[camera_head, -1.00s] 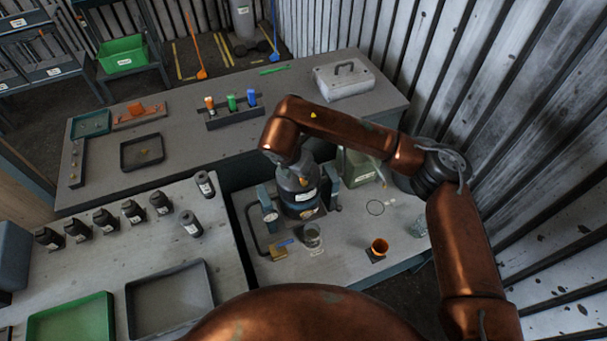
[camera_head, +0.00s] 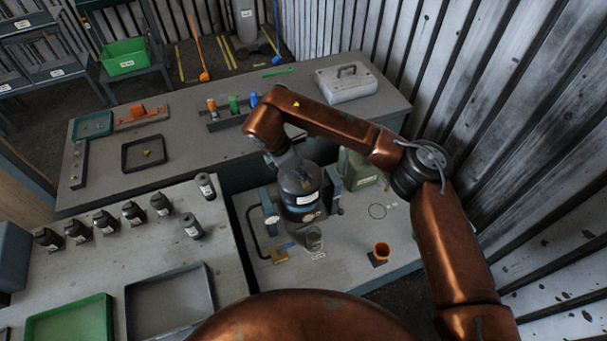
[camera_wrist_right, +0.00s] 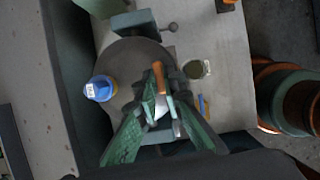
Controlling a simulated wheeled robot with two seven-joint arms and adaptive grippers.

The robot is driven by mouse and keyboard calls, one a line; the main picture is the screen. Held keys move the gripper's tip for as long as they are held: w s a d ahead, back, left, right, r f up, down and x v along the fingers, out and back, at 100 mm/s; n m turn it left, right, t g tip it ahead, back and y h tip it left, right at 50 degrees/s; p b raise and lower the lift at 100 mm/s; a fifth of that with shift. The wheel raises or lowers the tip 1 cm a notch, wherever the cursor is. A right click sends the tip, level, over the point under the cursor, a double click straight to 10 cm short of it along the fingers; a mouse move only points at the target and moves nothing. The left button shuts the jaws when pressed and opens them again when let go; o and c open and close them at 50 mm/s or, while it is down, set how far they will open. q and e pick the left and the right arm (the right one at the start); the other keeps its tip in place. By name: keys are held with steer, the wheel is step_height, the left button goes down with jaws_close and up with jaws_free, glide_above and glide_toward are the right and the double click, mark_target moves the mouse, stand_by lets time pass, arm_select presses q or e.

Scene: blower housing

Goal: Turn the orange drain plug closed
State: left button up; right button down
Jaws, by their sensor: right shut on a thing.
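The dark round blower housing (camera_head: 298,198) stands upright between two blue clamp blocks on the near right bench. It carries a white label and a blue band. In the wrist view its round dark top (camera_wrist_right: 128,62) fills the middle. My right gripper (camera_wrist_right: 160,98) points down over it with its green fingers close together. They are shut on a narrow orange piece, which looks like the drain plug (camera_wrist_right: 158,76). The fingers partly hide it, and its exact turn angle cannot be told. In the head view the gripper (camera_head: 303,181) is small and dark against the housing. My left gripper is not in view.
A blue cap-like part (camera_wrist_right: 99,88) sits at the left of the housing's top. The bench's right side is mostly clear.

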stand_by(0.4)
steer(key=c, duration=2)
jaws_free()
steer(key=shift+c, duration=0.2)
steer(key=v, duration=1.2)
steer(key=shift+a, duration=0.1)
